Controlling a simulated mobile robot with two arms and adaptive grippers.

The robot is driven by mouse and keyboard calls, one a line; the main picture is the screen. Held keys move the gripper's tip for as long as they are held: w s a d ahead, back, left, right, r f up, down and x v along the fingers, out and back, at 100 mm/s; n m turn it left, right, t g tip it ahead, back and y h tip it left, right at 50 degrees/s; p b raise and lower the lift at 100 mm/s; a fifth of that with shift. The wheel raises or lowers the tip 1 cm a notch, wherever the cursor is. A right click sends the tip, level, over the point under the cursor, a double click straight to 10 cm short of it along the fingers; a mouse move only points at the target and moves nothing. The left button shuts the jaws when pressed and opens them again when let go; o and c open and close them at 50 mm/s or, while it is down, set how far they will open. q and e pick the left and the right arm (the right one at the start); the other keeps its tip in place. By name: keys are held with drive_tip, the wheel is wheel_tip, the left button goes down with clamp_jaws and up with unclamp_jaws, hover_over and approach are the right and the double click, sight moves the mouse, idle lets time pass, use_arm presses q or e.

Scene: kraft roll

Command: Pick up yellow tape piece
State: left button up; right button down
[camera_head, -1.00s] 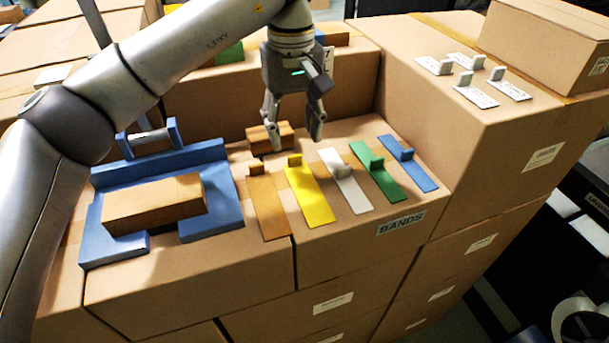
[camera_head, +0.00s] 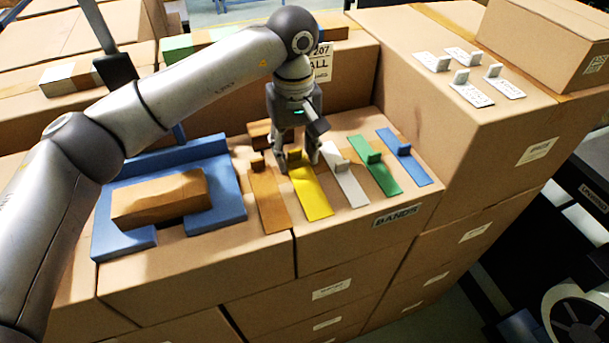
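The yellow tape piece (camera_head: 313,200) is a flat strip with a small upright tab at its far end. It lies on the box top between the orange-brown strip (camera_head: 269,205) and the white strip (camera_head: 348,187). My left gripper (camera_head: 297,168) points down at the tab end of the yellow strip, with its fingers apart, one on each side of the tab. The fingers partly hide the tab, and I cannot tell whether they touch it. My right gripper is not in view.
Green (camera_head: 379,179) and blue (camera_head: 408,169) strips lie to the right. A blue cradle (camera_head: 232,196) holding a brown block (camera_head: 160,199) stands at left. A small brown block (camera_head: 258,133) sits behind the gripper. A taller box (camera_head: 510,122) with white tags rises at right.

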use_arm(q)
drive_tip(key=c, duration=0.4)
drive_tip(key=shift+c, duration=0.5)
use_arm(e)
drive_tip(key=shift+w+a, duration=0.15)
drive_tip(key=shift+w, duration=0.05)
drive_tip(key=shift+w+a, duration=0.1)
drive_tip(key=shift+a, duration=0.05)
